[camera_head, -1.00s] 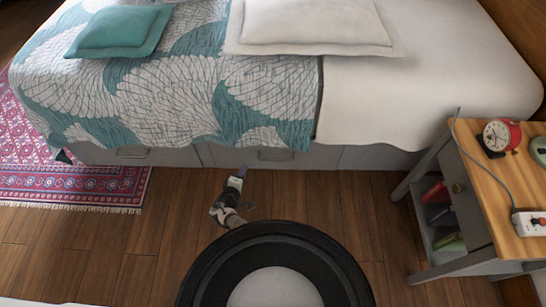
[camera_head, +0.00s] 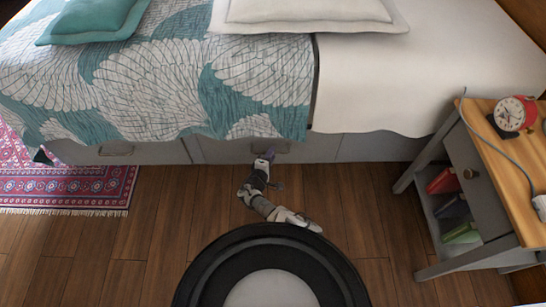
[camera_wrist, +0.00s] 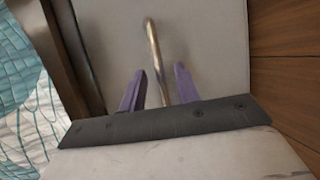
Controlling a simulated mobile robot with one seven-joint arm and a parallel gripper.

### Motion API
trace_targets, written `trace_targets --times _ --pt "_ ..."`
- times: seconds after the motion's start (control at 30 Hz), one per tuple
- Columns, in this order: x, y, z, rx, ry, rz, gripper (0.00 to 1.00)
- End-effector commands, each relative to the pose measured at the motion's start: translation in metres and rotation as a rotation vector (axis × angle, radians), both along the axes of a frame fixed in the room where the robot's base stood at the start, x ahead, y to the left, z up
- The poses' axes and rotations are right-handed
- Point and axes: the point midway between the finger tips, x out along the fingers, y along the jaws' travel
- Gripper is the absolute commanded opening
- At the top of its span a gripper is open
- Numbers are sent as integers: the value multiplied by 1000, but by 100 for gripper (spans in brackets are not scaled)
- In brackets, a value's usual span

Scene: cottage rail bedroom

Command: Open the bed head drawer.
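The grey bed base has drawer fronts along its side. The bed head drawer (camera_head: 222,151) is the middle panel, partly under the quilt's edge, and its front also fills much of the wrist view (camera_wrist: 208,40). Its metal bar handle (camera_wrist: 154,45) runs lengthwise between the two purple fingers of my gripper (camera_wrist: 160,72). The fingers are apart, one on each side of the bar, with gaps visible, so the handle is not clamped. In the head view my gripper (camera_head: 265,158) is at the drawer front and hides part of the handle.
Another drawer (camera_head: 115,151) with a handle is to the left. A nightstand (camera_head: 480,170) with a red alarm clock (camera_head: 514,114) stands at the right. A patterned rug (camera_head: 75,188) lies at the left. Wooden floor before the drawer is clear.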

Motion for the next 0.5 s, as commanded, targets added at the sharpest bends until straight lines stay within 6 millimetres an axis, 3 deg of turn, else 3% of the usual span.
trace_targets --times 0.2,0.5 --pt "18 -7 -6 -1 -1 1 32" --pt "22 -9 -4 0 1 0 32"
